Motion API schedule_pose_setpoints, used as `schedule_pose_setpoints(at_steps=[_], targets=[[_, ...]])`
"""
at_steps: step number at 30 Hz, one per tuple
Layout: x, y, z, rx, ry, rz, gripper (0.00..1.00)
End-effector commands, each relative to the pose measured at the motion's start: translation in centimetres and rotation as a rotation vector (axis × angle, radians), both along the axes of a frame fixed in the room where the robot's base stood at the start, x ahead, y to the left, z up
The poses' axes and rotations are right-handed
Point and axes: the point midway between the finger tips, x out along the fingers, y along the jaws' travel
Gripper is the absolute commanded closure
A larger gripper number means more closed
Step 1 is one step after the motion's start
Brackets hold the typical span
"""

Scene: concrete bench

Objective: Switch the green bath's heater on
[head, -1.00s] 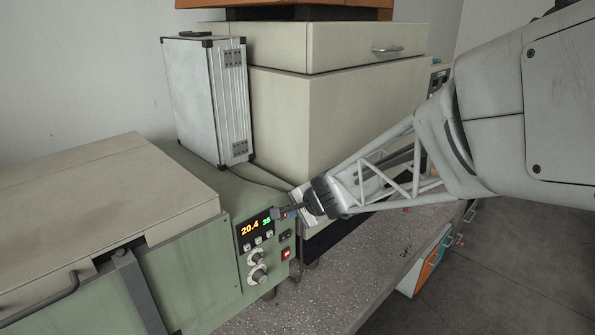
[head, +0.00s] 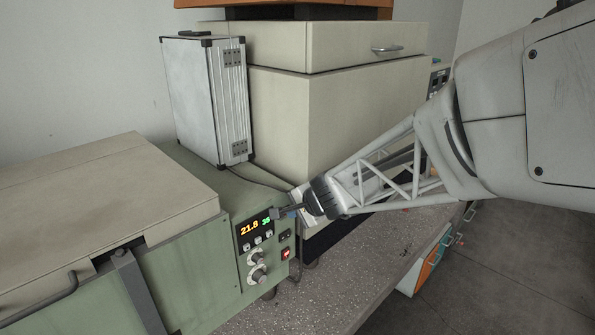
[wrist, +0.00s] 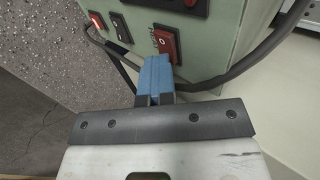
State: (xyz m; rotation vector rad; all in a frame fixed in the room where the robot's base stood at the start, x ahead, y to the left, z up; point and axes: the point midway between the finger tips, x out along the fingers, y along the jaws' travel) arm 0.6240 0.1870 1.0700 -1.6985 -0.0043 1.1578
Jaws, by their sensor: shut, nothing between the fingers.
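The green bath (head: 205,275) stands at the lower left in the head view, its control panel facing right. Its display (head: 254,228) reads 21.8 in orange and 35 in green. Below it are two knobs, and to the right a black switch (head: 285,235) and a lit red switch (head: 286,254). In the wrist view a red rocker switch (wrist: 167,44) marked 0 sits just beyond my fingertips; my gripper hides it in the head view. My gripper (head: 283,213) is shut and empty, its blue fingertips (wrist: 158,64) at this rocker. I cannot tell whether they touch it.
A silver case (head: 205,100) stands on the bath's back part. A beige cabinet (head: 335,115) stands behind my gripper. A dark cable (wrist: 235,72) loops beside the panel. The speckled bench top (head: 265,317) is clear in front.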

Motion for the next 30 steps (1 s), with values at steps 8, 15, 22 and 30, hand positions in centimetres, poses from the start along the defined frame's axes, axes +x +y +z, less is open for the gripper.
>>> schedule_pose_setpoints(at_steps=[8, 15, 22, 30], targets=[[-0.5, 1.3, 0.2, 0.008, 0.002, 0.013, 1.00], [-0.8, 1.4, 0.3, 0.009, 0.001, 0.017, 1.00], [-0.8, 1.4, 0.4, 0.009, -0.001, 0.016, 1.00], [-1.3, 0.7, 0.5, 0.008, -0.002, 0.014, 1.00]])
